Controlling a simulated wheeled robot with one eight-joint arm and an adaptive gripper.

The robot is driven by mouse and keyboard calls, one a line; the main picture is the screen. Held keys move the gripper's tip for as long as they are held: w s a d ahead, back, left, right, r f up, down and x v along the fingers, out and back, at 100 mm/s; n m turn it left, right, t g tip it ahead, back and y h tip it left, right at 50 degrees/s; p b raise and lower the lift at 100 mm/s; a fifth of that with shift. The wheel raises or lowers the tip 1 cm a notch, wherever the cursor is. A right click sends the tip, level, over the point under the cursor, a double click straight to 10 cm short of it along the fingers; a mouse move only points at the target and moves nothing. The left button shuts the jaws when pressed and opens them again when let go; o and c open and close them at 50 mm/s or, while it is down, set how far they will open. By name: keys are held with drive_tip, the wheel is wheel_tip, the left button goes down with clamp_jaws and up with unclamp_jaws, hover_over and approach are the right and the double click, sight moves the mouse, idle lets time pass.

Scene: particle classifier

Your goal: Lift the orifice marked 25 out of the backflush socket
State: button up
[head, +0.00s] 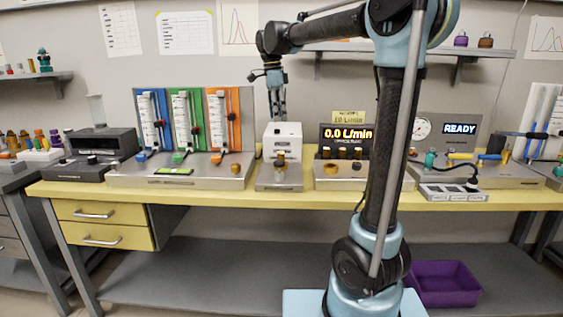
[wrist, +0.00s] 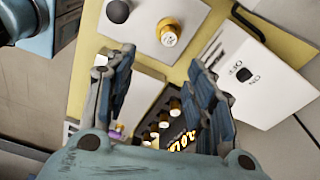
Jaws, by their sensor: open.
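A brass orifice (wrist: 168,32) with a pale marked top stands on a grey base plate, beside a black knob (wrist: 118,11); I cannot read its mark clearly. In the head view this brass piece (head: 281,160) stands in front of a white box (head: 283,140), and its socket is hidden under it. The white box, with an on/off switch, also shows in the wrist view (wrist: 255,78). My gripper (head: 279,115) hangs above the white box, pointing down. In the wrist view its fingers (wrist: 161,60) are apart with nothing between them; the orifice lies beyond their tips.
Several more brass orifices (wrist: 164,125) stand in a row by the lit flow display (head: 347,135), right of the white box. A flowmeter panel (head: 190,118) stands to the left. The yellow bench (head: 220,197) has a bare front strip.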

drive_tip(key=w+a, duration=0.1)
drive_tip(key=a, duration=0.1)
approach(281, 152)
drive_tip(key=shift+m, duration=0.4)
wheel_tip(281, 152, down, 5)
drive_tip(key=shift+s+f, duration=0.1)
drive_tip(key=shift+s, duration=0.05)
drive_tip(key=shift+d+f, duration=0.25)
drive_tip(key=shift+f, duration=1.05)
drive_tip(key=shift+d+f, duration=0.25)
drive_tip(key=shift+f, duration=1)
clamp_jaws()
